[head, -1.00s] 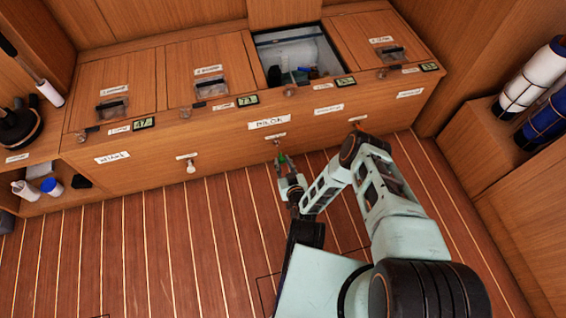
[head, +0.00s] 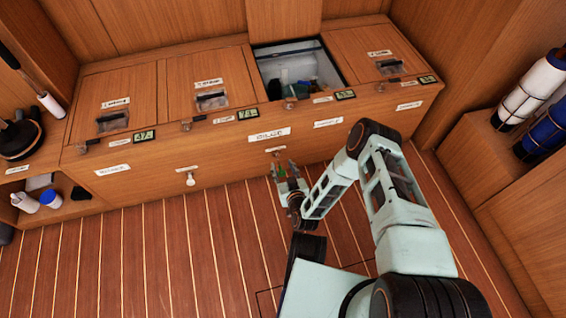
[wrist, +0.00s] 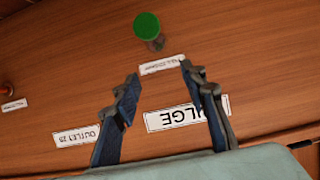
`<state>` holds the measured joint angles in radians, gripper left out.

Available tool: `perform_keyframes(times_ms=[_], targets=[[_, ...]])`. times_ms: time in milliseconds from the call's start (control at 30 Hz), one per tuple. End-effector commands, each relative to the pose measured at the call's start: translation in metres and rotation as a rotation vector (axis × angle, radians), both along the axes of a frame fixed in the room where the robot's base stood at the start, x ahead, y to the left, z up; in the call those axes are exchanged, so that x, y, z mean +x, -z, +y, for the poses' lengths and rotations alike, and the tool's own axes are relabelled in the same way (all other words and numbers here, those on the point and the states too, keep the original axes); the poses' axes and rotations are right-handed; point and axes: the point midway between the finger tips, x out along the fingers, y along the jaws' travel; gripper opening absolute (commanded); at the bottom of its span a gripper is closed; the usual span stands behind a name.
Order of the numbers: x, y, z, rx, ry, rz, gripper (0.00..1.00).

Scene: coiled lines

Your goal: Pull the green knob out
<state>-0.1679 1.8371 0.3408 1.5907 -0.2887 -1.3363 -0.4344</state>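The green knob (wrist: 147,27) sits on a short pale metallic stem on the wooden cabinet front. In the wrist view it is beyond my fingertips, not between them. My gripper (wrist: 160,72) is open and empty, its two dark fingers apart. In the head view my gripper (head: 285,172) is low in front of the cabinet's front face, below a small label; a bit of green (head: 282,172) shows between its fingers. The stem is mostly hidden there.
A white knob (head: 190,180) is on the same front, to the left. A reddish knob (wrist: 6,90) shows at the wrist view's left edge. An open bin (head: 300,75) with items is above. Rolls (head: 530,90) stand at right. The striped floor (head: 150,260) is clear at left.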

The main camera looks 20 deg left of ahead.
Motion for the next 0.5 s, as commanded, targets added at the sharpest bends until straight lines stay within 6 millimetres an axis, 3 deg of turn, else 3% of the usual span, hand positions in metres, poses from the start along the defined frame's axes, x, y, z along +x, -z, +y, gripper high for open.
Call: perform_keyframes(times_ms=[200,500], targets=[[0.001,-0.03,0.0,0.0,0.001,-0.001,0.39],[0.0,-0.04,0.0,0.0,0.001,0.0,0.39]])
